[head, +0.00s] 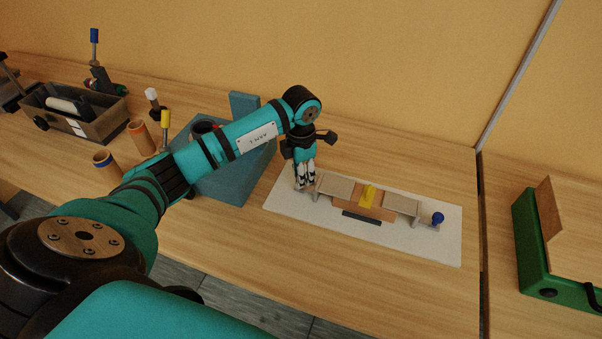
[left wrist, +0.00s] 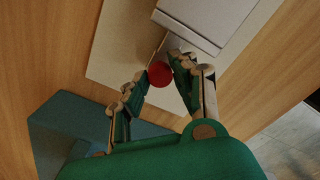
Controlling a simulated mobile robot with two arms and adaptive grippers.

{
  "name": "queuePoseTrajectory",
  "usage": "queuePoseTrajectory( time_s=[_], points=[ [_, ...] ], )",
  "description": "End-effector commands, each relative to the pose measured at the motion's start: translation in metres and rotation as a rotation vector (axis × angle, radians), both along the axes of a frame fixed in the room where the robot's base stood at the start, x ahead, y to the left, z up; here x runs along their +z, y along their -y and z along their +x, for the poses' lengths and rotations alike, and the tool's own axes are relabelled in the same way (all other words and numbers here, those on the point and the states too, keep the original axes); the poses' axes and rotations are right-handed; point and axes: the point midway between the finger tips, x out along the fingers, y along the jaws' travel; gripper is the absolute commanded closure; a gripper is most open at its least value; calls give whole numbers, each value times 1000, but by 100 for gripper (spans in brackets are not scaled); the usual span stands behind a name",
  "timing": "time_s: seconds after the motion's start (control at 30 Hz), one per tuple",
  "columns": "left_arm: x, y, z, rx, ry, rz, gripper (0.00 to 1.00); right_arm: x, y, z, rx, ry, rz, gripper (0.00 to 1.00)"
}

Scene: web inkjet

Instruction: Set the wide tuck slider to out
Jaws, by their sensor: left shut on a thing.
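A low device with a light wooden top (head: 340,187) and a yellow block (head: 368,194) in its middle lies on a white board (head: 285,203). A blue knob (head: 438,218) stands at its right end. My left gripper (head: 304,185) points down at the left end of the device. In the left wrist view its fingers (left wrist: 163,70) are closed around a red round knob (left wrist: 159,75) beside the grey device body (left wrist: 190,25). In the head view the fingers hide the red knob. I cannot read any slider marking. My right gripper is not in view.
A teal stand (head: 228,185) is behind and left of my gripper. Orange-brown cups (head: 141,137) and a tool box (head: 75,128) sit further left. A green box (head: 530,245) stands on the right table. The table in front of the board is clear.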

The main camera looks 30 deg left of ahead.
Motion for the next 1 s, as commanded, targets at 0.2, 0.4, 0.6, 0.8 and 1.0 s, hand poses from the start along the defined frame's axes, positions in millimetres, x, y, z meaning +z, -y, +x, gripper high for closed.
queuePoseTrajectory(
  time_s=[0.2, 0.4, 0.6, 0.8, 1.0],
  points=[
    [-1, -6, -1, 1, 0, 2, 100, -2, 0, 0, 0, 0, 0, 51],
    [-1, -40, -8, 4, 2, 5, 100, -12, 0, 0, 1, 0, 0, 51],
    [1, -47, -11, 2, 1, 0, 100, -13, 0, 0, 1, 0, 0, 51],
    [1, -46, -11, 2, 1, 0, 71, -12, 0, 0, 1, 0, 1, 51],
    [1, -46, -11, 1, 1, -1, 64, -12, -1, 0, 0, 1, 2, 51]
  ],
)
